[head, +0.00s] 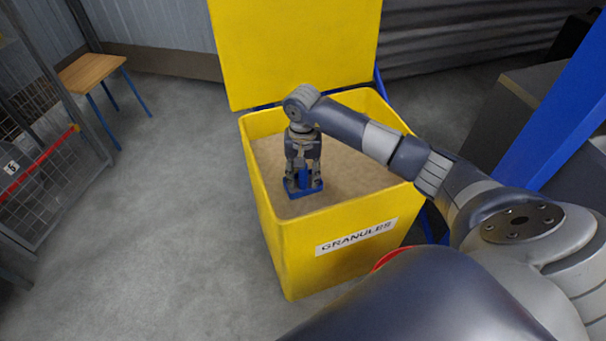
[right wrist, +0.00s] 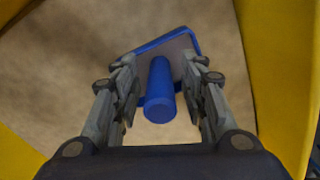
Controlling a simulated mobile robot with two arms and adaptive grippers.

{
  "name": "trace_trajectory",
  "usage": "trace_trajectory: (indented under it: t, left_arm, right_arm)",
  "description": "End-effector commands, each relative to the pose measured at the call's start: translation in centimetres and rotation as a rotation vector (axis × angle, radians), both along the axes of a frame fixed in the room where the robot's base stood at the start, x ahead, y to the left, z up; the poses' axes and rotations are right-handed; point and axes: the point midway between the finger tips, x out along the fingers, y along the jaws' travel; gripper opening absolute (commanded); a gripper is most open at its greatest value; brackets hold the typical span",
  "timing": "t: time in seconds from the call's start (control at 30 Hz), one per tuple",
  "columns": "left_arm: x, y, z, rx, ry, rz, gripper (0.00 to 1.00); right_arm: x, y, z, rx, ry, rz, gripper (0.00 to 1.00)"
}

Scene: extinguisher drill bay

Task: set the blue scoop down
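The blue scoop (head: 304,189) is in the yellow granules bin (head: 290,262), at the surface of the tan granules (head: 342,178). In the right wrist view, its round blue handle (right wrist: 160,92) points toward me and its flat blue-rimmed pan (right wrist: 178,40) lies beyond. My right gripper (head: 303,178) points down into the bin. In the right wrist view, my right gripper's fingers (right wrist: 161,88) stand on both sides of the handle, with a narrow gap on each side. The gripper is open. The scoop's underside is hidden. My left gripper is not in view.
The bin's yellow lid (head: 292,50) stands open at the back. A wooden-topped stool (head: 90,72) and a wire rack (head: 45,165) stand at the left. A blue post (head: 560,105) rises at the right. The floor left of the bin is clear.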

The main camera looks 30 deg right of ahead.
Motion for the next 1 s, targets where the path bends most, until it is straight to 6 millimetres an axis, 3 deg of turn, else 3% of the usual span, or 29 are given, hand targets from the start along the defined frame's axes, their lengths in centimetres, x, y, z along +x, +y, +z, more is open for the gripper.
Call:
trace_trajectory:
  t: [0.27, 0.7, 1.0]
  left_arm:
    - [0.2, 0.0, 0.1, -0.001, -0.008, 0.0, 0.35]
    - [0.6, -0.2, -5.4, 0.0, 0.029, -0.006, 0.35]
    - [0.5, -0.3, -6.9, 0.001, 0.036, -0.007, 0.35]
  right_arm:
    - [0.0, 0.0, 0.3, 0.0, 0.0, 0.0, 0.39]
    - [0.1, -0.1, 9.3, -0.002, -0.005, -0.001, 0.39]
    - [0.0, 0.0, 12.1, -0.001, -0.001, -0.001, 0.39]
